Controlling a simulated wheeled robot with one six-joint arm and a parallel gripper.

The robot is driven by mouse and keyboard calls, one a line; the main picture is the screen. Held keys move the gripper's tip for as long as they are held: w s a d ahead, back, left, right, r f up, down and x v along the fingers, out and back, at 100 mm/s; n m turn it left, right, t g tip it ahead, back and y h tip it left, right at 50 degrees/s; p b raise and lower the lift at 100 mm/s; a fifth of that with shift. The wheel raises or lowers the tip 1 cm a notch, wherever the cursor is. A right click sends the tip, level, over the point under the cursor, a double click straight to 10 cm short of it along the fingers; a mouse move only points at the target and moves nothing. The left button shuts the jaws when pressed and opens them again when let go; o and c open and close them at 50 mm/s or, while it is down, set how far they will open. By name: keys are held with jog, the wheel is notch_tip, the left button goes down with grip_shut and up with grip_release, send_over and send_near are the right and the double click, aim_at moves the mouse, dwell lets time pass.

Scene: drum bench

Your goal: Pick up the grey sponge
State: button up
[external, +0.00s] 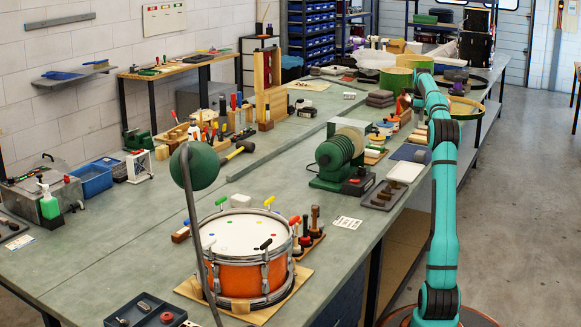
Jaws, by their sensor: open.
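I cannot single out the grey sponge with certainty. A dark grey, soft-looking stack (380,98) lies on the far right part of the bench, left of my arm. A small grey lump (456,76) also shows farther back, right of the green drum shells; it is too small to identify. My teal arm rises from the lower right and reaches along the bench's right edge toward the far end. My gripper cannot be made out; the end of the arm is hidden behind its own links and the clutter there.
A green machine (340,155) stands mid-bench. Green drum shells (396,80) crowd the far end. Floor (525,200) right of the bench is clear.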

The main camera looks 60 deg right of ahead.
aim_at(422, 152)
jog(key=f, duration=0.6)
jog(key=s+d+f, duration=0.1)
jog(key=f, duration=0.5)
jog(key=s+d+f, duration=0.1)
jog(key=f, duration=0.5)
jog(key=shift+s+d+f, duration=0.1)
jog(key=shift+s+f, duration=0.05)
jog(key=shift+f, duration=0.05)
jog(key=c, duration=1.1)
